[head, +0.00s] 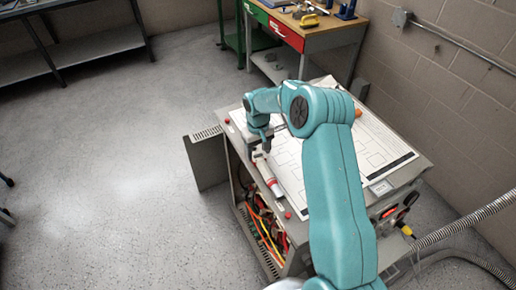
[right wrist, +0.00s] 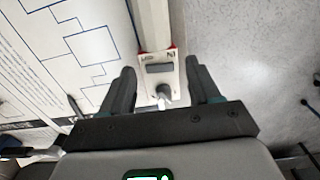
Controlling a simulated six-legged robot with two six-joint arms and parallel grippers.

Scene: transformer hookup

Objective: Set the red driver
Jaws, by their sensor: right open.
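My right gripper (head: 264,152) is low over the left edge of the cabinet top. In the right wrist view it is open (right wrist: 159,68), with one dark finger on each side of a white and red instrument (right wrist: 158,78) that has a small grey display and a knob. The fingers stand apart from its sides. In the head view the white and red instrument (head: 269,176) lies along the cabinet's edge, partly hidden by the gripper. Red-handled tools (head: 389,211) hang on the cabinet's right side; I cannot tell which is the red driver. My left gripper is not in view.
A white sheet with printed diagrams (head: 385,150) covers much of the cabinet top (head: 300,212). Coloured cables (head: 264,232) show in the open front, beside an open door (head: 206,162). A workbench (head: 305,35) stands behind.

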